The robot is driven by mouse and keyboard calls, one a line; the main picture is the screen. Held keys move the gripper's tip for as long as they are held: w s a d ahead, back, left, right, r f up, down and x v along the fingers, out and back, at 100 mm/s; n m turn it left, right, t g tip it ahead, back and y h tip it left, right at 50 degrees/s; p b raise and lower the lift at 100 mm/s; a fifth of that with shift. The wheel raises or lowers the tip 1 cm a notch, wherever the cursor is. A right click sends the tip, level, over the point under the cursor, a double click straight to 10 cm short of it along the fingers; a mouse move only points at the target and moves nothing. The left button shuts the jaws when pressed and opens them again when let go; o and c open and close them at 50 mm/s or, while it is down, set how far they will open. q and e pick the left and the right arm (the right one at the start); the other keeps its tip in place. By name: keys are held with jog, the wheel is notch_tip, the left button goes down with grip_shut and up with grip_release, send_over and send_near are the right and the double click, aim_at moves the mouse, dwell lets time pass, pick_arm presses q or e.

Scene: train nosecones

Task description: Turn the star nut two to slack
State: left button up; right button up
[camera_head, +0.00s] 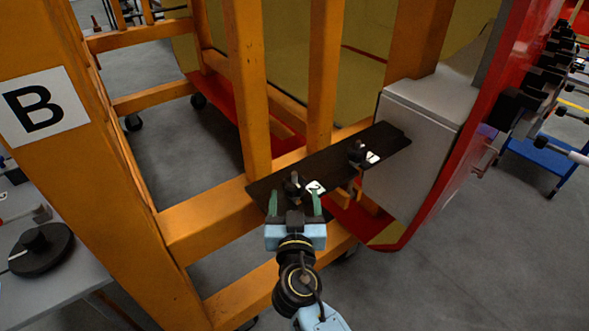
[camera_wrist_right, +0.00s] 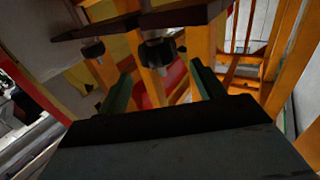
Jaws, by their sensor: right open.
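Star nut two (camera_head: 292,184) is a dark knob on a black bar (camera_head: 330,165), with a white label (camera_head: 316,187) reading 2 beside it. A second dark star nut (camera_head: 357,152) with its own white label stands further right along the bar. My right gripper (camera_head: 295,200) is open, with its green fingers reaching toward star nut two from the near side. In the right wrist view the nearer nut (camera_wrist_right: 157,52) appears between and beyond the open fingers, and the other nut (camera_wrist_right: 92,50) is further left. I cannot tell whether the fingers touch the nut. My left gripper is not in view.
The bar lies across an orange frame (camera_head: 205,225) with upright posts behind it. A grey-white box (camera_head: 425,125) and a red-edged panel stand at the right. A grey table (camera_head: 50,285) with a black round object is at the lower left.

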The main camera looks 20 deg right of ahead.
aim_at(295, 184)
jog(key=p+x, duration=0.1)
jog(key=x, duration=0.7)
jog(key=c, duration=1)
